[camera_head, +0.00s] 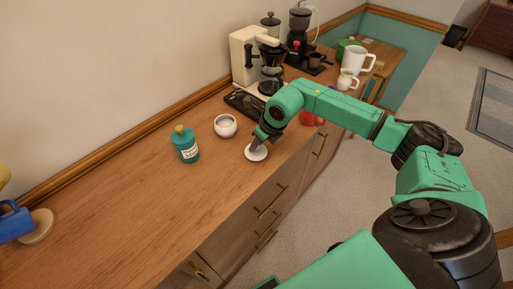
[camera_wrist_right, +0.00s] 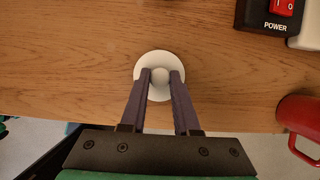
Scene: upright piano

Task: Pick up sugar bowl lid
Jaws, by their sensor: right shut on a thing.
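The sugar bowl lid is a small white disc with a round knob; it is on or just above the wooden counter near its front edge in the head view (camera_head: 257,154). It also shows in the right wrist view (camera_wrist_right: 160,92). My right gripper (camera_wrist_right: 160,79) is shut on the knob, one dark finger on each side; it also shows in the head view (camera_head: 256,144). I cannot tell whether the lid touches the counter. The white sugar bowl (camera_head: 225,126) stands open on the counter, left of the lid. My left gripper is not in view.
A teal bottle (camera_head: 187,145) with a yellow top stands left of the bowl. A red mug (camera_wrist_right: 302,122) is to the right. A blue mug (camera_head: 14,222) is at far left. The left counter is mostly clear.

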